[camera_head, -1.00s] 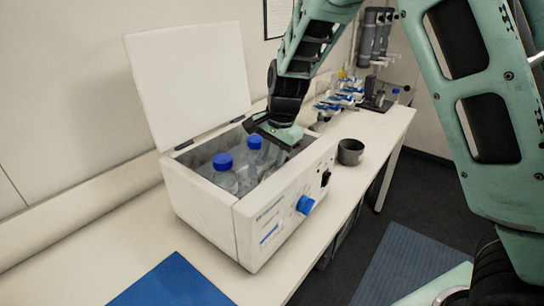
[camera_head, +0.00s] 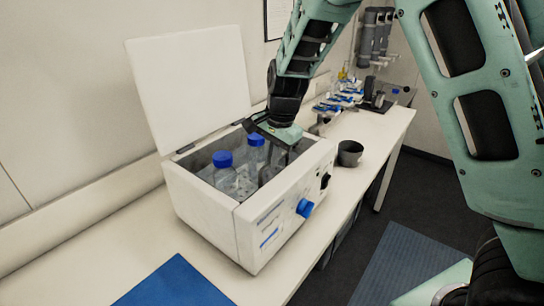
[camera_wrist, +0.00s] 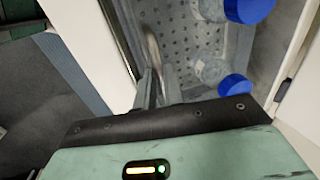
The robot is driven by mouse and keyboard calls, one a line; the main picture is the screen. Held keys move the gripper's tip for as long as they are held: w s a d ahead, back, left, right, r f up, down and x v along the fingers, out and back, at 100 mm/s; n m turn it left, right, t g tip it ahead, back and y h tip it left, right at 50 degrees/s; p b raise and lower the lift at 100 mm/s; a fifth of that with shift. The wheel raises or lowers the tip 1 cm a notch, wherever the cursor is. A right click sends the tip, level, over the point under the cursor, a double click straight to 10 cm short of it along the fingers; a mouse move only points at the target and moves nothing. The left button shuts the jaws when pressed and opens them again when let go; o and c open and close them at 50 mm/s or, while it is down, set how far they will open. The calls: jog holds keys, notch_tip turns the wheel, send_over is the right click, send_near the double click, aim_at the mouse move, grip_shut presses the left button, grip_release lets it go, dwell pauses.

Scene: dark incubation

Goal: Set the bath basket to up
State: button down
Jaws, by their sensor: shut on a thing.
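The bath is a white box (camera_head: 205,213) on the bench, its lid (camera_head: 190,80) standing open at the back. Inside it is a grey perforated basket (camera_wrist: 185,38), with two clear, blue-capped bottles (camera_head: 226,178) standing in it. My gripper (camera_head: 283,148) reaches down into the right end of the bath. In the wrist view its fingers (camera_wrist: 157,88) are shut on the basket's curved metal handle (camera_wrist: 152,50), near the bath's side wall. The finger contact is partly hidden in the head view.
A blue knob (camera_head: 305,208) is on the bath's front panel. A dark grey cup (camera_head: 350,154) stands right of the bath. A blue mat (camera_head: 175,283) lies in front. Pipettes and small equipment (camera_head: 345,95) stand at the far end. The bench left of the bath is clear.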

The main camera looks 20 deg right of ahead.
notch_tip(320, 180, up, 10)
jog(key=p, duration=0.6)
jog(key=shift+w, duration=0.15)
jog(key=c, duration=1.5)
grip_release()
jog(key=shift+r, duration=0.1)
jog(key=s+d+r+b, duration=0.1)
jog(key=r+b, duration=0.1)
jog(key=r, duration=0.6)
jog(key=s+r+b, duration=0.1)
jog(key=s+r, duration=0.1)
jog(key=r, duration=0.7)
jog(key=shift+d+b, duration=0.35)
jog(key=shift+f, duration=0.1)
